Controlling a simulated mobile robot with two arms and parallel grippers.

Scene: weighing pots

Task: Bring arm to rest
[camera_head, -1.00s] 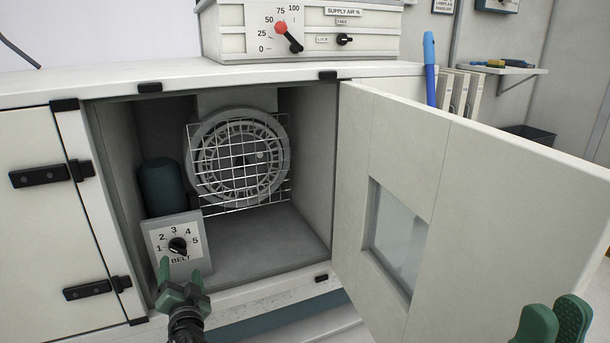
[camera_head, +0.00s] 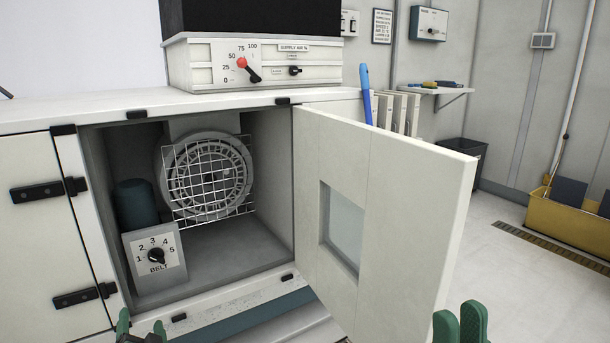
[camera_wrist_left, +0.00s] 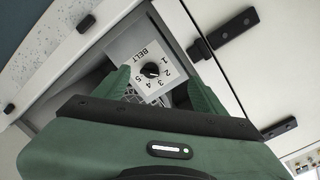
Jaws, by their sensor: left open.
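My left gripper (camera_head: 141,328) is low at the bottom left of the head view, with only its green fingertips and a bit of wrist showing. It is open and empty, below and in front of the BELT dial panel (camera_head: 172,246). In the left wrist view the fingers (camera_wrist_left: 161,78) stand apart, with the dial panel (camera_wrist_left: 172,58) seen between them and nothing gripped. The black BELT knob (camera_head: 156,257) is clear of the fingers. My right gripper (camera_head: 460,323) shows two green fingertips at the bottom right; its opening is hard to judge.
The open cabinet door (camera_head: 395,200) with a window swings out between my grippers. Inside the cabinet are a fan behind a wire grid (camera_head: 210,180) and a dark cylinder (camera_head: 136,204). The supply air box (camera_head: 210,50) stands on top.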

